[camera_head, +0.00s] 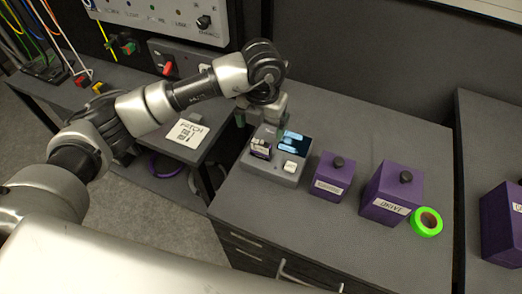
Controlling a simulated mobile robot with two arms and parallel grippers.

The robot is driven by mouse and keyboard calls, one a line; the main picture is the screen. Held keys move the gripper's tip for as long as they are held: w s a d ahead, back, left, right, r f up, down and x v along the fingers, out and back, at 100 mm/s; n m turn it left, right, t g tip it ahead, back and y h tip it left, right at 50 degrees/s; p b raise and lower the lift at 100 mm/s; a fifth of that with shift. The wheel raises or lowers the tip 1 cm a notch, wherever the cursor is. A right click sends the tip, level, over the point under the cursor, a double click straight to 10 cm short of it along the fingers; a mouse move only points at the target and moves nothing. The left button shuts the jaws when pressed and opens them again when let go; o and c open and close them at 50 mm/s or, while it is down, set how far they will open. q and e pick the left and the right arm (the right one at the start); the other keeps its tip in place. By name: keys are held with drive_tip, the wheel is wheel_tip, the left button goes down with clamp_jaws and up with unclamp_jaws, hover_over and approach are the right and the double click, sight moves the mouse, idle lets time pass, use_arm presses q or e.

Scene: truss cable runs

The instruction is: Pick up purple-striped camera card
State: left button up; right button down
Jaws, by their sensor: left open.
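A small purple-and-white item (261,148), which looks like the purple-striped camera card, sits at the left side of a grey card reader (270,172) on the dark desk. Its stripes are too small to make out. My left gripper (262,118) is open above the back of the reader, pointing down. Its fingers are apart, and I see nothing between them. The gripper is behind and above the card in the picture, apart from it. My right gripper is out of view.
Purple boxes with black knobs, one smaller (328,185) and one larger (385,204), stand right of the reader. A green tape roll (427,222) lies beside the larger one. A patch sign (187,134) lies on the left bench. The desk's right rear is clear.

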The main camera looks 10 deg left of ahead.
sight(261, 147)
use_arm(q)
wheel_tip(261, 147, down, 4)
drive_tip(key=shift+r, duration=0.15)
wheel_tip(261, 147, down, 5)
drive_tip(key=shift+a+r+p, duration=0.1)
drive_tip(key=shift+p, duration=0.85)
drive_tip(key=shift+f, duration=0.35)
drive_tip(key=shift+c, duration=0.4)
drive_tip(key=c, duration=0.9)
